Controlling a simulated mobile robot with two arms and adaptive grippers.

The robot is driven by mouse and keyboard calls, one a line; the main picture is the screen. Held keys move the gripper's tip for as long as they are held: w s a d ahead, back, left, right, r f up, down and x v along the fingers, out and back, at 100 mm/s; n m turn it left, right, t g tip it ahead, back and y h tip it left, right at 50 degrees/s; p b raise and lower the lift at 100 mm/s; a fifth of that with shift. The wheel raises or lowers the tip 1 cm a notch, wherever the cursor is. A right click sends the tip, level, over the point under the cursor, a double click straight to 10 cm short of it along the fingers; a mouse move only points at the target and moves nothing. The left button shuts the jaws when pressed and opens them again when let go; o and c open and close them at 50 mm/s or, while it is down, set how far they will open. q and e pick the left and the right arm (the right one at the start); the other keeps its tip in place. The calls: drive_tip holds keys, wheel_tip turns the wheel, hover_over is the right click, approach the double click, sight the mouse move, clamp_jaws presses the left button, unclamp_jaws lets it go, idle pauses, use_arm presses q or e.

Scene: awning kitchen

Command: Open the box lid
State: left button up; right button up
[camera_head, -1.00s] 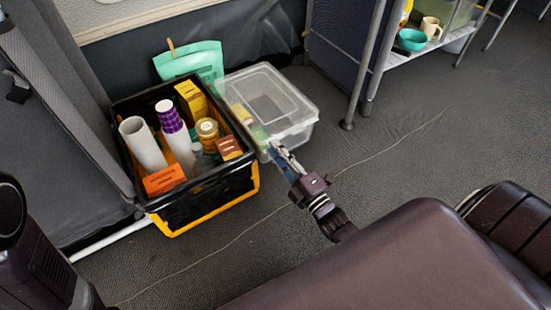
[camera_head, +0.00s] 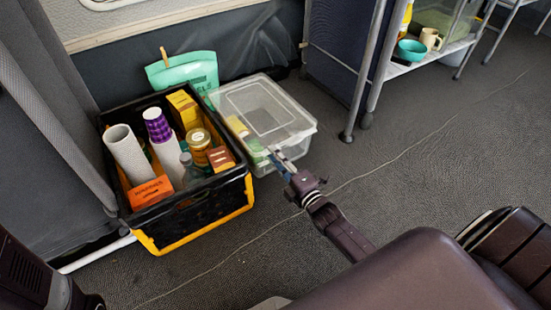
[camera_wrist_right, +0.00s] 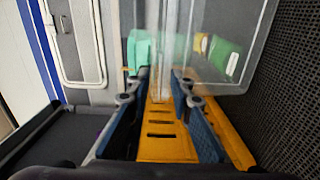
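A clear plastic box with a translucent lid (camera_head: 268,105) stands on the floor; the lid lies flat on it. It also shows in the wrist view as a clear wall (camera_wrist_right: 225,60) with green and yellow items inside. My right gripper (camera_head: 279,159) is at the box's near side, close to the front edge of the lid. In the right wrist view my right gripper (camera_wrist_right: 160,98) has its two blue fingers apart, with a clear edge of the box ahead between them. I cannot tell whether a finger touches the lid. My left gripper is out of view.
A black and yellow crate (camera_head: 203,215) full of tubes, jars and cartons stands tight against the box's left side. A teal pouch (camera_head: 186,72) is behind it. A metal-legged shelf (camera_head: 426,60) is at the upper right. The floor right of the box is clear.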

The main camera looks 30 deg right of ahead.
drive_tip(key=shift+c, duration=0.2)
clamp_jaws()
